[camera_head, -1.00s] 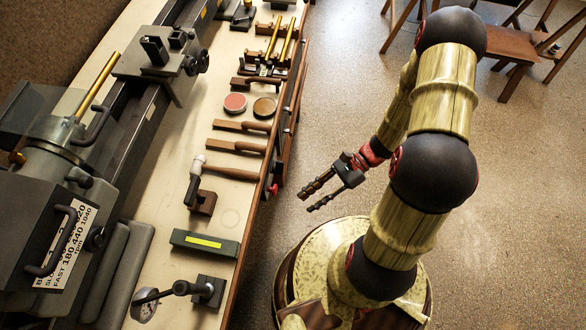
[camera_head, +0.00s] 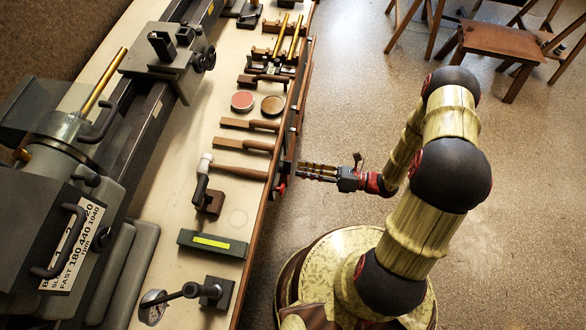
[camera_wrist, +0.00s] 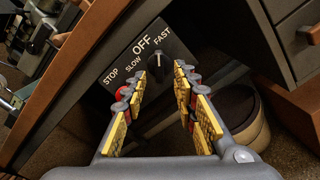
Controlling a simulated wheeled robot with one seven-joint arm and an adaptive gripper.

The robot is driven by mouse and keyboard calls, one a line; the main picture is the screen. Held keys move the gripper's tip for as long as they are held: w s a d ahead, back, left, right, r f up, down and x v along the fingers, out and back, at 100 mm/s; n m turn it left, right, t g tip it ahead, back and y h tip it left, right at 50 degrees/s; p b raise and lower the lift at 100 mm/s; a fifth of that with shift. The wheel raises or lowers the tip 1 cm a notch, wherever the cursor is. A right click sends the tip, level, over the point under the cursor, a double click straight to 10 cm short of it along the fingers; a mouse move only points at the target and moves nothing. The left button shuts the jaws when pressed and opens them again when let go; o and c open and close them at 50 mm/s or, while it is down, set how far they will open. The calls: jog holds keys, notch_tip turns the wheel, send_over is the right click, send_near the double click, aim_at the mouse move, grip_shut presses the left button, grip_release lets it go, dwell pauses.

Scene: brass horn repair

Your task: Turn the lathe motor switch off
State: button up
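The motor switch is a dark rotary knob (camera_wrist: 158,65) on a black panel (camera_wrist: 137,52) lettered SLOW, OFF and FAST in the wrist view. Its small white mark seems to point up toward FAST, though it is small. A red button (camera_wrist: 123,92) beside the word STOP sits left of the knob, partly behind a finger. My gripper (camera_wrist: 161,72) is open, its yellow-padded fingers either side of the knob; I cannot tell whether they touch it. In the head view my gripper (camera_head: 300,171) is at the bench's front edge, and the knob is hidden there.
The lathe (camera_head: 65,200) stands along the left of the bench (camera_head: 180,215). Mallets, tins and a green box (camera_head: 212,243) lie near the front edge. Drawers (camera_wrist: 295,40) are right of the panel in the wrist view.

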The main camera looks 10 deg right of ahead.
aim_at(287, 167)
jog(key=shift+b+x, duration=0.45)
jog(key=shift+x, duration=1.65)
jog(key=shift+c, duration=1.4)
jog(key=c, duration=0.4)
grip_shut()
